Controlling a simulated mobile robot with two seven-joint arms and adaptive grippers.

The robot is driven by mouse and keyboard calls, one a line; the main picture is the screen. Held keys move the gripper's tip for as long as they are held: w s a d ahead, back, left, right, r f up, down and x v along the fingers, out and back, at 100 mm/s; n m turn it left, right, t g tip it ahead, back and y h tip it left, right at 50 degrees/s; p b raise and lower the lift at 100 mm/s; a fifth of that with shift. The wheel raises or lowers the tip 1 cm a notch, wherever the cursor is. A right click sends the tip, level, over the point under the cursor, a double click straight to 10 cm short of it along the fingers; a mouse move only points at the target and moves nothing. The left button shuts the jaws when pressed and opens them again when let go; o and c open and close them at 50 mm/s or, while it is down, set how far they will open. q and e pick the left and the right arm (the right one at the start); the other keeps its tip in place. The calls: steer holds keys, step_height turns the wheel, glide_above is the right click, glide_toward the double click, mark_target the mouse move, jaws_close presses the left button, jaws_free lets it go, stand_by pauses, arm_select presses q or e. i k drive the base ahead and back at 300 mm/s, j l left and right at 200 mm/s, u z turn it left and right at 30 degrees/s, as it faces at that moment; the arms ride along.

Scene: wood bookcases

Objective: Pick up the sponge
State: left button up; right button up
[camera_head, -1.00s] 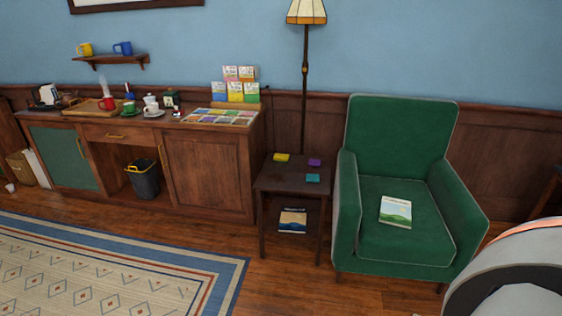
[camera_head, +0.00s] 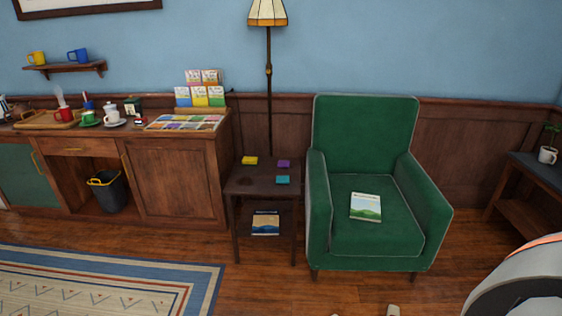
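Three small flat blocks lie apart on the dark wooden side table (camera_head: 262,187) between the cabinet and the armchair. One is a yellow block (camera_head: 250,160) at the back left, one a purple block (camera_head: 283,164) at the back right, and one a teal block (camera_head: 283,180) at the front right. They look like sponges, but they are too small to tell for sure. A grey and white rounded part at the bottom right seems to be mine.
A green armchair (camera_head: 330,247) with a book (camera_head: 366,207) stands right of the side table. A floor lamp (camera_head: 268,70) is behind the table, a wooden cabinet (camera_head: 172,180) to its left. A patterned rug (camera_head: 95,285) lies front left. Wooden floor is bare before the table.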

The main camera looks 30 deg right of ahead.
mark_target(247, 160)
steer(key=i+z, duration=0.35)
steer(key=i+j+z, duration=0.15)
steer(key=z, duration=0.2)
steer(key=i+j+z, duration=0.2)
steer(key=z, duration=0.15)
steer(key=i+j+z, duration=0.15)
steer(key=i+j, duration=0.25)
steer(key=i+j+z, duration=0.15)
steer(key=i+j, duration=0.2)
steer(key=j, duration=0.15)
steer(key=i+j, duration=0.3)
steer(key=j, duration=0.15)
steer(key=i+j+z, duration=0.1)
steer(key=i+j, duration=0.2)
steer(key=j, duration=0.15)
